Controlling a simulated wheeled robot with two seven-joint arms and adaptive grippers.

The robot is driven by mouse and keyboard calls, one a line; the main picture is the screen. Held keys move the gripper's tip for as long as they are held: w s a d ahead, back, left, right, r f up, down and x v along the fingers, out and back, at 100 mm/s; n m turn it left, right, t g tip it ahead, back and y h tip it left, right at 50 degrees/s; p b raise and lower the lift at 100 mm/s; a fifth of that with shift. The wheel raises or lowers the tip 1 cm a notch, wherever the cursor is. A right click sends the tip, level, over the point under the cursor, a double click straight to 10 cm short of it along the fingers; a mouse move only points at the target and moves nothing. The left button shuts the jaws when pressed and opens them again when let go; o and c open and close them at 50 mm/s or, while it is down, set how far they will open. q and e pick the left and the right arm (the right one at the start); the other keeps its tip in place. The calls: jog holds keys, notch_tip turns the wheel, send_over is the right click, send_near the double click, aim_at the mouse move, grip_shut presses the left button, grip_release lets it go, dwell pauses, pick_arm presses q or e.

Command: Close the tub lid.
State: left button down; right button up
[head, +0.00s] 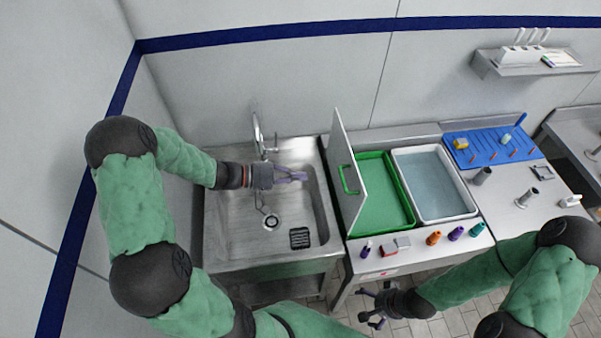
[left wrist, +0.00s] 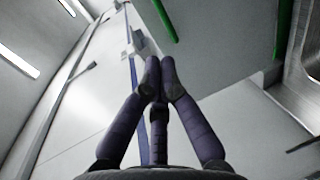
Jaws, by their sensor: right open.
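The tub lid (head: 346,170) is a pale flat panel standing nearly upright along the left side of the green tub (head: 407,210). A green handle (head: 343,181) shows at the lid. In the left wrist view the panel (left wrist: 222,45) fills the upper right, with a green bar (left wrist: 166,20) on it. My left gripper (head: 304,176) is over the sink, left of the lid and apart from it. Its purple fingertips (left wrist: 160,72) are together, with nothing seen between them. My right gripper (head: 368,307) is open and empty, low in front of the counter.
A steel sink (head: 230,225) with a tap (head: 257,135) lies left of the tub. A white-rimmed tub of water (head: 470,208) stands to its right. A blue rack (head: 480,158) stands further right.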

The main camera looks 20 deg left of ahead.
pick_arm(q)
jog(key=p+x, duration=0.2)
jog(key=x, duration=0.9)
pick_arm(e)
notch_tip(320, 180, up, 2)
jog(key=shift+r, duration=0.1)
pick_arm(q)
jog(key=shift+w, duration=0.1)
